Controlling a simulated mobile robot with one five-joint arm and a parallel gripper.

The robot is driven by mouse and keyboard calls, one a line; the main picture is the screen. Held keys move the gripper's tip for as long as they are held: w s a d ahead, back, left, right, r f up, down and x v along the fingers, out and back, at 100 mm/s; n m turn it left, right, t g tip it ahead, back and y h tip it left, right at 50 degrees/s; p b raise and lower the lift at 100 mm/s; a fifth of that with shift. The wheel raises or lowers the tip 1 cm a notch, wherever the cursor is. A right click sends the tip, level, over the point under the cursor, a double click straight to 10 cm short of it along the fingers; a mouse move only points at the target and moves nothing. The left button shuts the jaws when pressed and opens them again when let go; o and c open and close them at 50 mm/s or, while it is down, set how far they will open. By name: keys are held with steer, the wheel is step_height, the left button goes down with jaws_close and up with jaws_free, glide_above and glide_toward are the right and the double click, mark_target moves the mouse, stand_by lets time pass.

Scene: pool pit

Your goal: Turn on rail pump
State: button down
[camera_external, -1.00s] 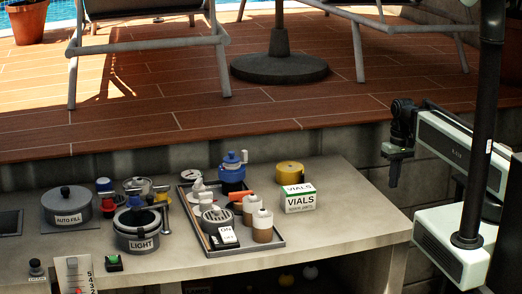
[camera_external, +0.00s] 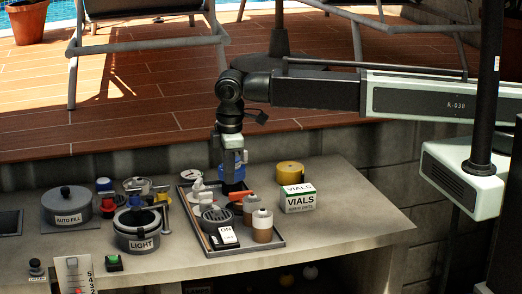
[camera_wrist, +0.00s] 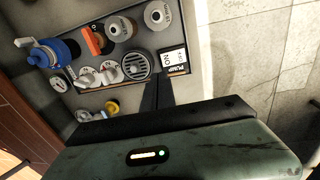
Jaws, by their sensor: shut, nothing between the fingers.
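A grey tray (camera_external: 262,247) stands on the grey bench and carries pump parts. A white and black rocker switch (camera_external: 224,237) marked ON sits at its front left corner. In the wrist view the switch (camera_wrist: 171,58) lies beside a PUMP label (camera_wrist: 178,70) at the tray's end. My gripper (camera_external: 228,178) is shut and empty, pointing down above the back of the tray and partly covering the blue valve (camera_external: 238,163). It is apart from the switch in the picture. In the wrist view the dark finger shapes (camera_wrist: 155,95) appear below the tray.
A white VIALS box (camera_external: 298,199) and a yellow roll (camera_external: 290,175) stand right of the tray. LIGHT (camera_external: 138,228) and AUTO FILL (camera_external: 68,205) pots stand left. Two pale bottles (camera_external: 262,225) rise from the tray. The bench's right front is clear.

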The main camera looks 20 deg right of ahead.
steer(key=shift+s+a+r, duration=0.15)
steer(key=shift+s+a, duration=0.35)
steer(key=shift+s, duration=0.05)
